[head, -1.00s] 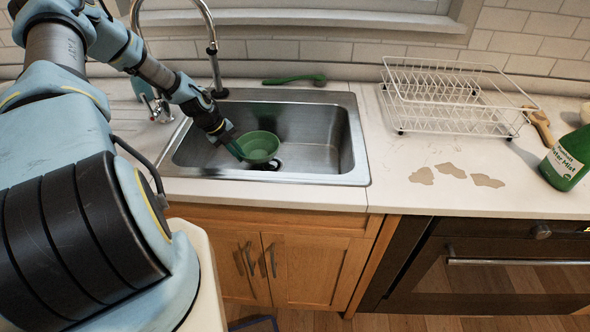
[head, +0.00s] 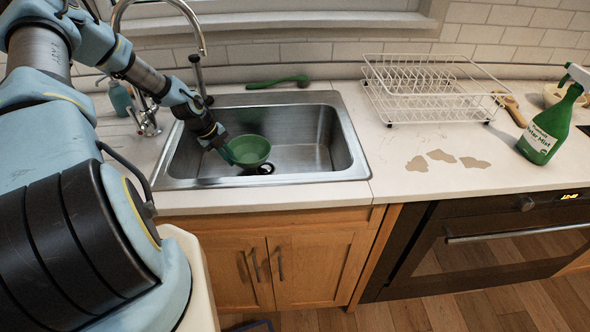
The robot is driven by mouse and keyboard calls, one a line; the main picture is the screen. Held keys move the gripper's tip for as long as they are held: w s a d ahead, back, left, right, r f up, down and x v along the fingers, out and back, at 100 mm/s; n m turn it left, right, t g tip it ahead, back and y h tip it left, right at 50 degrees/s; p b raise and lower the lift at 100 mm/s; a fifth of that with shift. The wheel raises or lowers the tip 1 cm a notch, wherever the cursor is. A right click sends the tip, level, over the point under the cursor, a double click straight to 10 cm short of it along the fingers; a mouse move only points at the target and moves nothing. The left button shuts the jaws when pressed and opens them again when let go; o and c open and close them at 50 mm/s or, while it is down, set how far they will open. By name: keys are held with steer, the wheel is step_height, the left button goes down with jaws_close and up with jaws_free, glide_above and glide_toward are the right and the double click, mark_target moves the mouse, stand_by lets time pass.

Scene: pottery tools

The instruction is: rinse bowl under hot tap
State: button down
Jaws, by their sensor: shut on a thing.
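A green bowl (head: 250,150) is in the sink (head: 318,175), on its left side, above or near the drain. My gripper (head: 229,155) is shut on the bowl's left rim, its fingertips partly hidden by the wrist. I cannot tell whether the bowl touches the sink floor. A chrome tap (head: 194,62) with a tall curved neck stands behind the sink's left rear, behind my arm. A chrome fitting with handles (head: 146,120) stands to the left of the sink. I see no water running.
A green brush-like tool (head: 278,82) lies behind the sink. A white wire rack (head: 440,105), a wooden-handled tool (head: 512,110) and a green spray bottle (head: 546,130) are on the right counter, with brown patches (head: 440,157) in front. The sink's right half is clear.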

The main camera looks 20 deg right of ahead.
mark_target(250, 164)
steer(key=shift+s+d+r+t+y, duration=0.5)
steer(key=shift+d+r, duration=0.15)
steer(key=shift+r, duration=0.15)
steer(key=shift+s+d+r+t+y, duration=0.4)
steer(key=shift+d+r+y, duration=0.15)
steer(key=shift+r, duration=0.2)
steer(key=shift+s+d, duration=0.15)
steer(key=shift+d+r+y, duration=0.2)
steer(key=shift+r+y, duration=0.05)
steer(key=shift+r, duration=0.05)
steer(key=shift+s+d+r+t, duration=0.25)
steer(key=shift+s+t, duration=0.1)
steer(key=shift+t, duration=0.15)
steer(key=shift+d+r+y, duration=0.15)
steer(key=shift+y, duration=0.15)
steer(key=shift+s+b, duration=0.1)
steer(key=shift+b, duration=0.3)
steer(key=b, duration=0.2)
steer(key=s+d+r+t+y+b, duration=0.1)
steer(key=b, duration=0.1)
steer(key=shift+s+d+r, duration=0.1)
steer(key=shift+s+d, duration=0.1)
steer(key=shift+d, duration=0.1)
steer(key=shift+s+d+r+m+t+y+b, duration=0.3)
steer(key=shift+s+d+r+t+y+b, duration=0.3)
steer(key=shift+b, duration=0.9)
steer(key=shift+d+r, duration=0.1)
steer(key=shift+r, duration=0.05)
